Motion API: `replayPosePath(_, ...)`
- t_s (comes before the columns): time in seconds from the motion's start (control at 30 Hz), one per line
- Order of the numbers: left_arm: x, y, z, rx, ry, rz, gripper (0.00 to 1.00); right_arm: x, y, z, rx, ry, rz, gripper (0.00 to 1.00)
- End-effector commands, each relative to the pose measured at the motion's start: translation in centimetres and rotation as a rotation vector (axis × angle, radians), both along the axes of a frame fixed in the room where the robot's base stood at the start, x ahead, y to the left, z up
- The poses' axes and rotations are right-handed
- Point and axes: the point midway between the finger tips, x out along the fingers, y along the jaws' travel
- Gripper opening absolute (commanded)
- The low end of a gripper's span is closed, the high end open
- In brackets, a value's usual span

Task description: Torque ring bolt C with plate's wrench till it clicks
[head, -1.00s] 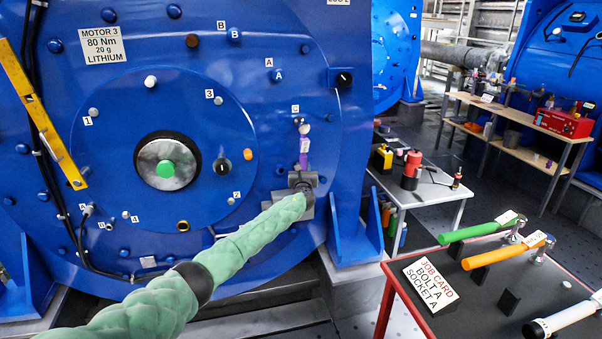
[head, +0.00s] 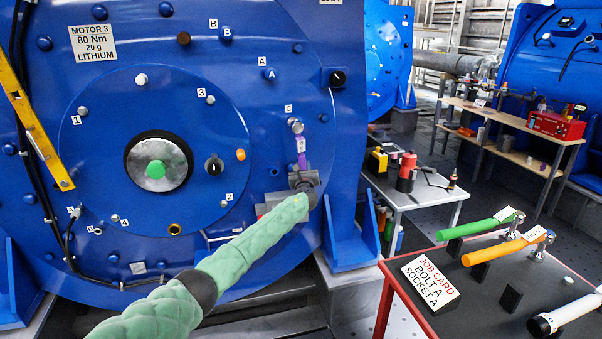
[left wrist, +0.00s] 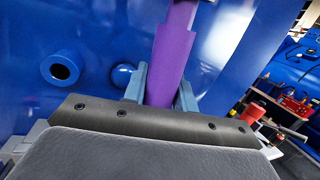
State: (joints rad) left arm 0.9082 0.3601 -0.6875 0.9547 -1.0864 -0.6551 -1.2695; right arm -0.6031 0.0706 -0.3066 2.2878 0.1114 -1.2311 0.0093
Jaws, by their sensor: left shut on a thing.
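The motor plate (head: 93,43) reads MOTOR 3, 80 Nm, 20 g, LITHIUM. My left gripper (head: 302,174) is shut on a purple-handled wrench (head: 301,155), which stands nearly upright against the blue motor face. In the left wrist view, the purple handle (left wrist: 175,50) runs up between the two blue-grey fingers (left wrist: 160,88). The wrench's silver head (head: 296,126) is at ring bolt C, just below the label C (head: 289,108). The head hides the bolt, so I cannot tell how fully it is seated. My right gripper is not in view.
A red-edged table (head: 400,312) at lower right holds a green wrench (head: 475,228), an orange wrench (head: 500,248), a white-handled tool (head: 565,315) and a job card (head: 430,282) reading BOLT A, SOCKET A. A blue bracket (head: 345,225) stands right of the gripper.

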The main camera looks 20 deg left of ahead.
Motion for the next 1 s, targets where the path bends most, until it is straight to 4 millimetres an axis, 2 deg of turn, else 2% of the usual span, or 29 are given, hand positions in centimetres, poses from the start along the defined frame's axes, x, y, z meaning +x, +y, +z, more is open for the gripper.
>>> replayPosePath(0.1,0.2,-0.3,0.1,-0.014,-0.012,0.001,0.00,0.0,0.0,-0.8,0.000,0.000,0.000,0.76)
replayPosePath(0.47,0.2,-0.3,0.3,-0.019,-0.015,0.000,0.00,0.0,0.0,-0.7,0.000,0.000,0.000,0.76)
replayPosePath(1.0,-0.1,0.3,0.3,0.014,0.008,0.000,0.00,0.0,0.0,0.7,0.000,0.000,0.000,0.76)
